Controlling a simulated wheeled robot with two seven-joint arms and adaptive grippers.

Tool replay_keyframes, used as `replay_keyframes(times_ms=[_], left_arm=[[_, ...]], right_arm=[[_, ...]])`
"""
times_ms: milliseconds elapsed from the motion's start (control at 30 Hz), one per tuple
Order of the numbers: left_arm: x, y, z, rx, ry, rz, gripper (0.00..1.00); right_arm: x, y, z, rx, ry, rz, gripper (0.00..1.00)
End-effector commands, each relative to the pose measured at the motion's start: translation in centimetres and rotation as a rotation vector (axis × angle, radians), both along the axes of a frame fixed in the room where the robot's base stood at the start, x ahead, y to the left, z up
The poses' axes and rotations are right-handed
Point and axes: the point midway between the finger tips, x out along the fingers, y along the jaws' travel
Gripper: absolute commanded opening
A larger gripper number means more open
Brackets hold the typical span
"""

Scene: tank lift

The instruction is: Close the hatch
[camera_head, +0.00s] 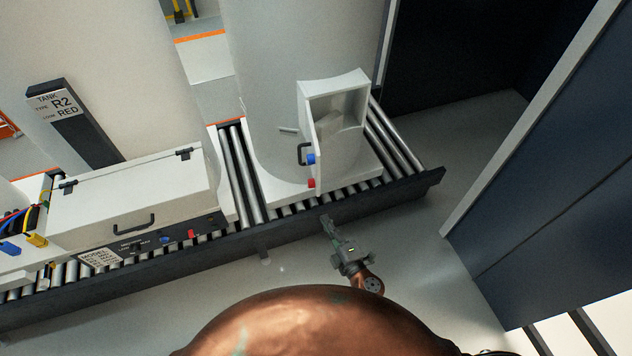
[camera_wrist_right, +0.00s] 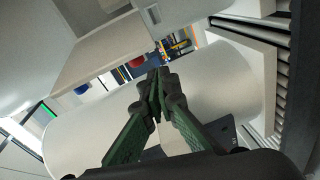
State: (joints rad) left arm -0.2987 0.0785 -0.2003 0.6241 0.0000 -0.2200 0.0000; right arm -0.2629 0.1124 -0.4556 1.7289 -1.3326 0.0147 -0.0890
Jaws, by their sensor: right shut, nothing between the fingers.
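The hatch door (camera_head: 314,155) is a white panel with a dark handle (camera_head: 302,153) on the white housing of the right-hand tank. It stands open, swung out toward me, and the housing's hollow inside (camera_head: 342,118) shows. A blue knob and a red knob sit by the door's edge. My right gripper (camera_head: 326,220) is shut and empty, in front of the conveyor's front rail, below the door and apart from it. In the right wrist view the closed fingers (camera_wrist_right: 160,78) point toward pale surfaces, with red and blue parts beyond. My left gripper is not in view.
The roller conveyor (camera_head: 235,170) runs across in front, with a dark front rail (camera_head: 400,190). A closed white equipment box (camera_head: 135,205) with a handle stands left of the tank. A dark blue cabinet (camera_head: 540,170) is at right. The floor between rail and cabinet is clear.

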Motion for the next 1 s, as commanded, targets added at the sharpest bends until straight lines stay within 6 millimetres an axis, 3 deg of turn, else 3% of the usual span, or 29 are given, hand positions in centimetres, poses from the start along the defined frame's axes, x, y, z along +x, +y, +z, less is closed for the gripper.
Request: replay_keyframes(times_ms=[33,100,233,467,800,1000], left_arm=[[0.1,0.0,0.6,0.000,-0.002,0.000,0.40],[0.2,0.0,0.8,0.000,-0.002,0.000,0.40],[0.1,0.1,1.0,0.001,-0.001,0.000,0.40],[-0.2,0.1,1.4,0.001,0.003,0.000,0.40],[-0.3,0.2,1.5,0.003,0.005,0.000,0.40],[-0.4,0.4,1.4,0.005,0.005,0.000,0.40]], right_arm=[[-0.3,1.0,3.3,-0.027,-0.060,0.022,0.00],[-0.6,2.0,6.0,-0.060,-0.119,0.044,0.00],[-0.9,3.0,8.4,-0.089,-0.174,0.062,0.00],[1.7,4.4,8.7,-0.092,-0.180,0.064,0.00],[7.9,7.4,8.5,-0.090,-0.177,0.063,0.00],[8.3,4.6,8.3,-0.093,-0.176,0.061,0.00]])
